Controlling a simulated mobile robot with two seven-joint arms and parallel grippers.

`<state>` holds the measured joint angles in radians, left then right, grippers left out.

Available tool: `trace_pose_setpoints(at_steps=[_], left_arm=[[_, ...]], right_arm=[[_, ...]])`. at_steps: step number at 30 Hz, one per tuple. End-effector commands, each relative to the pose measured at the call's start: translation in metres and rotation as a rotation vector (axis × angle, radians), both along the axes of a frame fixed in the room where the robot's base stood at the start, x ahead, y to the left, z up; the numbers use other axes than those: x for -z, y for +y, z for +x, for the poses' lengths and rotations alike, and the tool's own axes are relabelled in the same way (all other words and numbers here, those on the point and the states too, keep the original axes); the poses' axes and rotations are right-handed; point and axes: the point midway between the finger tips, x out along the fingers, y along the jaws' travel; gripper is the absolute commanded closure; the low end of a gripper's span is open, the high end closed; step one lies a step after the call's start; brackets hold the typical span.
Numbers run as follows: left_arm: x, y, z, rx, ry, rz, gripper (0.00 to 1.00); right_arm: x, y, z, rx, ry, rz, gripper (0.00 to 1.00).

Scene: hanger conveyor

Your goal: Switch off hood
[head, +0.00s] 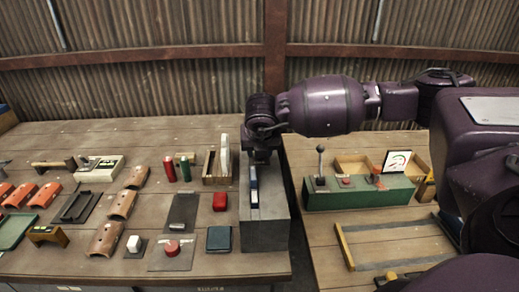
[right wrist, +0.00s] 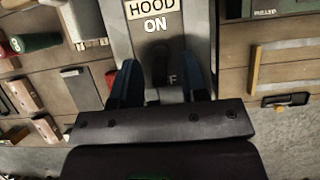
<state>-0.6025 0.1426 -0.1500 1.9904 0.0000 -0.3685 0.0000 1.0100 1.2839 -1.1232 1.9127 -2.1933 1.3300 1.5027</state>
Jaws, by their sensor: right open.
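The hood switch is on a grey box (head: 264,222) standing at the right edge of the left workbench. In the right wrist view its face carries a HOOD sign (right wrist: 152,8) with ON below it, and part of a lower label showing an F. A dark switch part (right wrist: 160,62) lies below ON; its exact position is hard to tell. My right gripper (right wrist: 162,88) is open, its blue fingers either side of the lower switch area. In the head view the gripper (head: 253,188) is down at the box; contact is unclear. My left gripper is out of view.
A green control box (head: 358,193) with a lever stands on the right bench. The left bench holds a red block (head: 220,202), a dark green block (head: 218,239), a red button (head: 172,247) and several curved tiles. A gap separates the benches.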

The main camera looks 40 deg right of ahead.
Motion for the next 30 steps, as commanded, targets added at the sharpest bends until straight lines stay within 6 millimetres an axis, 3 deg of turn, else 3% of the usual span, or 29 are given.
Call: trace_pose_setpoints(at_steps=[18, 30], left_arm=[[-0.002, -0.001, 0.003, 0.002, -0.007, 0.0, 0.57], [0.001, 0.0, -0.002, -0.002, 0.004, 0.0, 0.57]], right_arm=[[-0.083, 0.023, -0.037, -0.001, -0.003, 0.0, 0.6], [-0.094, 0.026, -0.043, 0.0, -0.001, -0.001, 0.6]])
